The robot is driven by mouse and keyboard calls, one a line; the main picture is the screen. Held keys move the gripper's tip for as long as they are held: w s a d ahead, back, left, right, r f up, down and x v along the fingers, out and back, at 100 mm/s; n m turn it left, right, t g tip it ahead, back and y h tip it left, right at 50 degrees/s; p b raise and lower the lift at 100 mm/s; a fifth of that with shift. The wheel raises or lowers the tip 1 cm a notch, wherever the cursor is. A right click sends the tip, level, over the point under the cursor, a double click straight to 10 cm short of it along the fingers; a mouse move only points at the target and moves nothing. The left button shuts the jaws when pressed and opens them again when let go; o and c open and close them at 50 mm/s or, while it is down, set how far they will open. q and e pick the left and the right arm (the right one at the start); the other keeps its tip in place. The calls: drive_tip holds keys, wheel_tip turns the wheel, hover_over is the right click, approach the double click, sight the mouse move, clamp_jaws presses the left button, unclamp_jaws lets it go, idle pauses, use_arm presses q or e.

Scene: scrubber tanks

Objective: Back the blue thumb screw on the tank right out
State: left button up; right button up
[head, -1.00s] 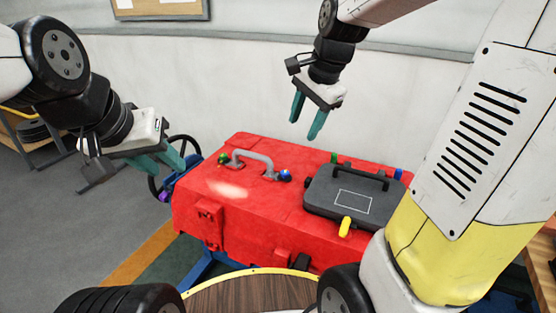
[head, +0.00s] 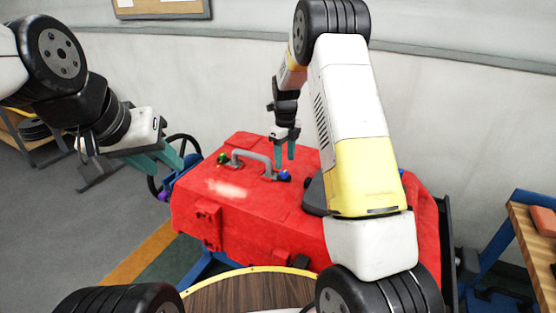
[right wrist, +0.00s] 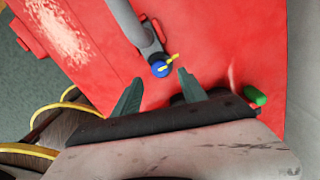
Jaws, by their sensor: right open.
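The red tank (head: 255,215) stands in front of me with a grey handle (head: 252,157) on its top. The blue thumb screw (head: 284,176) sits at the right foot of that handle. In the right wrist view the blue thumb screw (right wrist: 160,69) shows a yellow bar across it, just beyond and between the fingertips. My right gripper (head: 285,165) is open and empty, pointing down just above the blue screw, apart from it as far as I can see. It also shows in the right wrist view (right wrist: 160,78). My left gripper (head: 176,160) is open and empty, left of the tank.
A green screw (head: 223,158) sits at the handle's left foot. Another green piece (right wrist: 255,96) shows in the right wrist view. My right arm mostly hides the dark lid (head: 314,196). A black handwheel (head: 160,165) stands left of the tank, a wooden bench (head: 533,235) at right.

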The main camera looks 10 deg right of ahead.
sight(284, 172)
wheel_tip(284, 172, down, 5)
drive_tip(key=shift+r, duration=0.1)
drive_tip(key=shift+c, duration=0.2)
clamp_jaws()
